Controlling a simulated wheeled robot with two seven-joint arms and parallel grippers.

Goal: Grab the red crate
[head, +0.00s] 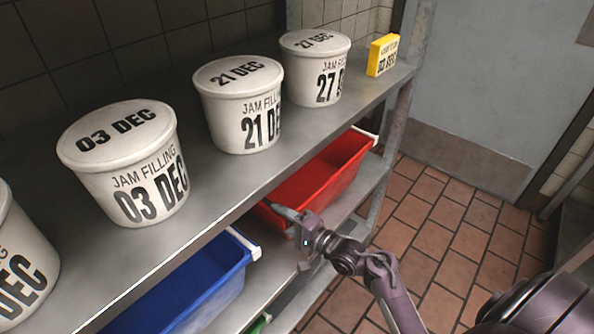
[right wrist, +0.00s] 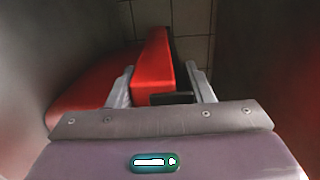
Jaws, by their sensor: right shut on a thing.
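The red crate (head: 335,172) sits on the middle shelf under the top shelf, and the top shelf hides part of it. My right gripper (head: 284,211) reaches in from the right at the crate's near front end. In the right wrist view its two fingers stand either side of the red crate's wall (right wrist: 155,62), and it is shut on that wall. My left gripper is not in view.
A blue crate (head: 212,287) sits on the same shelf, nearer and to the left. Several white jam filling tubs, one dated 21 DEC (head: 243,107), and a yellow box (head: 383,55) stand on the top shelf (head: 222,178). The tiled floor (head: 440,235) at right has free room.

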